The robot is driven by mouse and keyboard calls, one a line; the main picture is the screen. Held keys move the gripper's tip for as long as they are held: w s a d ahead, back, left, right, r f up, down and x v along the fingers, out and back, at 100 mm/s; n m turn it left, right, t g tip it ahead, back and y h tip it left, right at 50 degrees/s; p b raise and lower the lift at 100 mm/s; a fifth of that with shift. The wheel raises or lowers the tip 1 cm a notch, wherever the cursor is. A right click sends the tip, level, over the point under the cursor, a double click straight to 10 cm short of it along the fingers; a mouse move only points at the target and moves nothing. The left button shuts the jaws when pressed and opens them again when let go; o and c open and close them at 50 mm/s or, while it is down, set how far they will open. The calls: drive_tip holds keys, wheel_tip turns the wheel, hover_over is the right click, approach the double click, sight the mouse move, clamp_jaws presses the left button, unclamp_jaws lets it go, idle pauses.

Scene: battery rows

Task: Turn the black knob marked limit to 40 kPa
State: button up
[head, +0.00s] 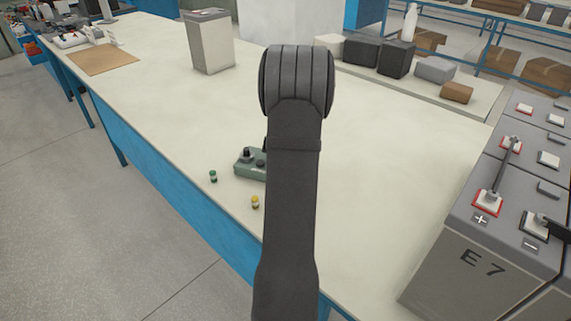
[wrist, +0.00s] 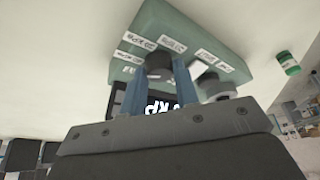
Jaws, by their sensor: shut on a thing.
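A green control box (head: 243,168) stands on the white bench in the head view, partly hidden behind my arm. In the wrist view the box (wrist: 197,34) fills the upper middle, with several white labels too blurred to read. My gripper (wrist: 161,70) has its two blue fingers shut on a black knob (wrist: 158,61) on the box face. I cannot tell from the labels whether this is the limit knob. A second, dark and grey knob (wrist: 211,84) sits to its right. A dark display (wrist: 160,104) shows part of "kPa" between the fingers; its number is hidden.
A small green-capped jar (head: 213,176) and a yellow one (head: 255,202) stand near the box at the bench's front edge. Large grey batteries (head: 470,262) stand at the right. A grey box (head: 208,42) stands at the back. The bench between is mostly clear.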

drive_tip(key=shift+n, duration=0.3)
drive_tip(key=o, duration=0.7)
drive_tip(key=v, duration=1.7)
drive_tip(key=shift+d+r, duration=0.15)
drive_tip(key=shift+r, duration=0.05)
drive_tip(key=x, duration=1.7)
drive_tip(key=shift+f, duration=0.2)
